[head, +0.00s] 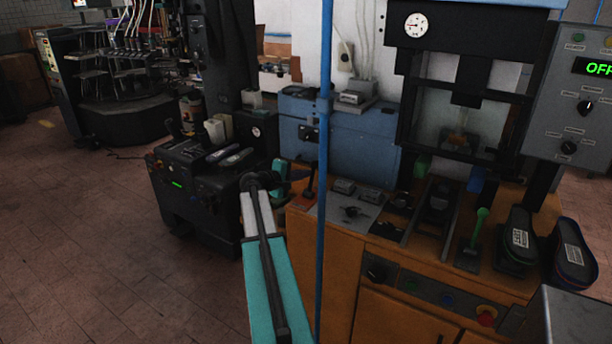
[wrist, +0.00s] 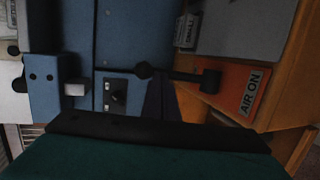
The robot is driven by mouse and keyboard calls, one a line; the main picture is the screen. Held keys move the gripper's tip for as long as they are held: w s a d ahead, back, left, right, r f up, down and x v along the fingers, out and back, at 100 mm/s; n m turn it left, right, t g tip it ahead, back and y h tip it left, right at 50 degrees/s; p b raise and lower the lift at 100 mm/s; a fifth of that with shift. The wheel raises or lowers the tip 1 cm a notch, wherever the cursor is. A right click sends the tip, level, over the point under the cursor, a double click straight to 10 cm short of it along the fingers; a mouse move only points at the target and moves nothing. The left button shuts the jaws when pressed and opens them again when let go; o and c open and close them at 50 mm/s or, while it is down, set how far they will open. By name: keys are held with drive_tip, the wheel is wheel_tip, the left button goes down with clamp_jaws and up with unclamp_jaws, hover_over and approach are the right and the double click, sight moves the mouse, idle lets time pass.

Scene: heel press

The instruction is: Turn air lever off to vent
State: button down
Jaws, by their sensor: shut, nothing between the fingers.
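The air lever (wrist: 178,75) is black with a round knob. It stands out from an orange plate (wrist: 225,82) with an "AIR ON" label (wrist: 251,92). In the head view the lever (head: 310,179) stands roughly upright at the bench's left front corner. My gripper (wrist: 160,92) is shut and empty. Its dark fingertips show just below the lever's shaft in the wrist view, near the knob. I cannot tell whether they touch it. In the head view my gripper is small and partly hidden behind my arm, just left of the lever.
A blue cabinet (head: 352,140) stands behind the lever. A blue upright pole (head: 323,230) passes close by in the head view. A black machine (head: 195,185) stands left of the wooden bench (head: 400,319). Shoes (head: 518,242) sit at the bench's right.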

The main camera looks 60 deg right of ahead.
drive_tip(key=r+b+v, duration=0.1)
drive_tip(key=b+v, duration=0.1)
drive_tip(key=v, duration=1.1)
drive_tip(key=shift+s+b, duration=0.3)
